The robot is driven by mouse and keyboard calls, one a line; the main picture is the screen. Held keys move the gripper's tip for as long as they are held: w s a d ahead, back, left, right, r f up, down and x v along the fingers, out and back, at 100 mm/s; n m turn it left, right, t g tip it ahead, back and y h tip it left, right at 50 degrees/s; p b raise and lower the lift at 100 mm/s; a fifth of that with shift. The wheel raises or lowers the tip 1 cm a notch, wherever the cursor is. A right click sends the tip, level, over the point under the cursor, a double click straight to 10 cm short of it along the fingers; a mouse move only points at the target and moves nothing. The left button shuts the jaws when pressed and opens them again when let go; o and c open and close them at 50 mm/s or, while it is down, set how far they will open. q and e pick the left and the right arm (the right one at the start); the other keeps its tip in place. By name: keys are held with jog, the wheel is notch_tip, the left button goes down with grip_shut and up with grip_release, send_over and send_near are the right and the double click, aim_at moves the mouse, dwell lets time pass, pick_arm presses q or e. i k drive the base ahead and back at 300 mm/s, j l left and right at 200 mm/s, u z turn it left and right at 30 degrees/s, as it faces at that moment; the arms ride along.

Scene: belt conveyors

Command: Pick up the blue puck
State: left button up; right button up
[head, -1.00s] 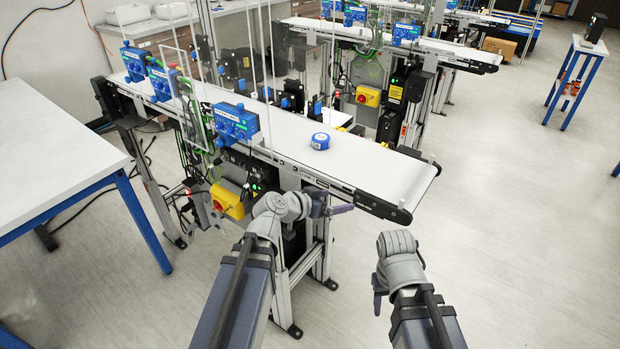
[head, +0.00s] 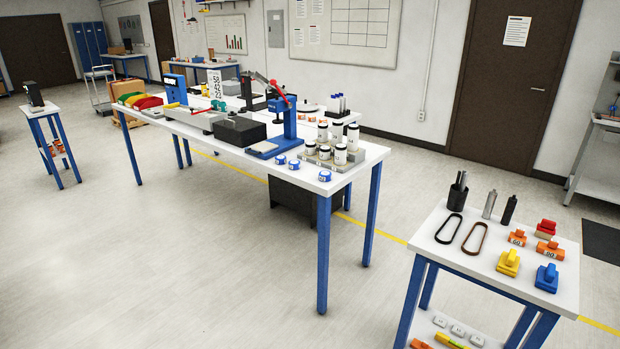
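Three small blue pucks with white tops lie near the front edge of a long white table with blue legs (head: 372,154). They are a left puck (head: 281,160), a middle puck (head: 294,164) and a right puck (head: 325,176). The conveyor and the blue puck on it are out of view now. Neither of my grippers shows in the head view.
The long table also carries a blue press (head: 287,128), a dark box (head: 238,131) and white bottles (head: 340,154). A small table at right (head: 448,258) holds colored blocks and belts. A small stand (head: 46,108) is at left. Open floor lies front left.

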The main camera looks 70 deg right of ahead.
aim_at(324, 176)
jog(key=i+z, duration=0.15)
jog(key=i, duration=0.25)
jog(key=z, duration=2.5)
